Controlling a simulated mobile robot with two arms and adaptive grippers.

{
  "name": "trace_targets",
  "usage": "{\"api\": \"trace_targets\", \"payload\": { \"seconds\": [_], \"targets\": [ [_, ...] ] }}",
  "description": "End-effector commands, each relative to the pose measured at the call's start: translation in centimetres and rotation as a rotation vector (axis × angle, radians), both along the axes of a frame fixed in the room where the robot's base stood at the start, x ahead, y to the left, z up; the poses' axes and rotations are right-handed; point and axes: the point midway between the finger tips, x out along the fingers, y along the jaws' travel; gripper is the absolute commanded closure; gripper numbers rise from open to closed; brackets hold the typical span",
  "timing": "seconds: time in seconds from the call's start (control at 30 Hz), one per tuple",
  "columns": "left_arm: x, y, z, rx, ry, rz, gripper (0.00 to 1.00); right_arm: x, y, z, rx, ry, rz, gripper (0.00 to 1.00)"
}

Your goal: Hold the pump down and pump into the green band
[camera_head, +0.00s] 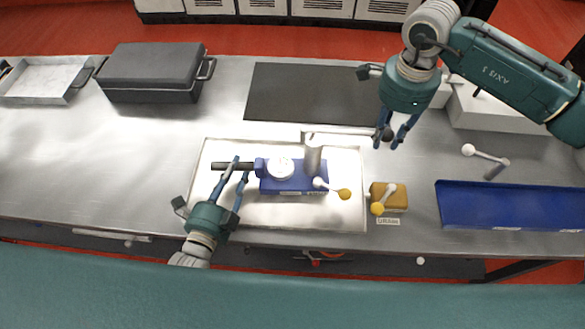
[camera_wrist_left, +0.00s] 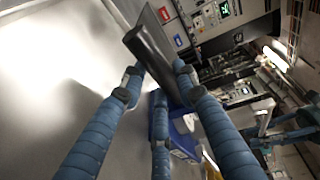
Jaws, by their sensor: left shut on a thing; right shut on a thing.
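The blue pump (camera_head: 296,184) stands in a shallow pale tray (camera_head: 345,215) at the middle of the bench. Its round white gauge (camera_head: 281,168) faces up; the needle and any green band are too small to read. My left gripper (camera_head: 240,168) is shut on the black bar (camera_head: 220,165) sticking out of the pump's left side; the left wrist view shows this bar (camera_wrist_left: 150,45) between the fingers. A grey post (camera_head: 313,158) carries the pump lever (camera_head: 345,130), which lies about level to the right. My right gripper (camera_head: 389,141) is shut on the lever's far right end.
A white lever with a yellow knob (camera_head: 344,194) is at the pump's right front. A yellow-brown block (camera_head: 397,200) labelled drain sits right of the tray. A blue trough (camera_head: 510,207) lies further right. A black case (camera_head: 152,72) and dark mat (camera_head: 300,90) are behind.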

Motion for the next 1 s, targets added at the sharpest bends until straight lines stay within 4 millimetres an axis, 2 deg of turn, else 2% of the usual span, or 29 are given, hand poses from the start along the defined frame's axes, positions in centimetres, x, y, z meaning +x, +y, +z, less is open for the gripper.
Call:
{"api": "trace_targets", "payload": {
  "seconds": [0.27,0.67,0.87,1.0],
  "targets": [
    [0.0,0.2,0.1,0.000,-0.002,0.002,1.00,0.5,-0.3,0.9,-0.001,-0.013,-0.010,1.00],
    [0.0,0.2,0.0,0.002,0.000,0.002,1.00,0.5,-0.1,4.0,0.001,-0.014,-0.010,1.00],
    [0.0,0.2,0.0,0.000,0.001,0.002,1.00,0.4,-0.1,3.5,-0.001,-0.011,-0.010,1.00],
    [0.0,0.2,0.0,-0.001,0.000,0.002,1.00,0.3,-0.3,2.4,-0.005,-0.007,-0.010,1.00]
  ]
}}
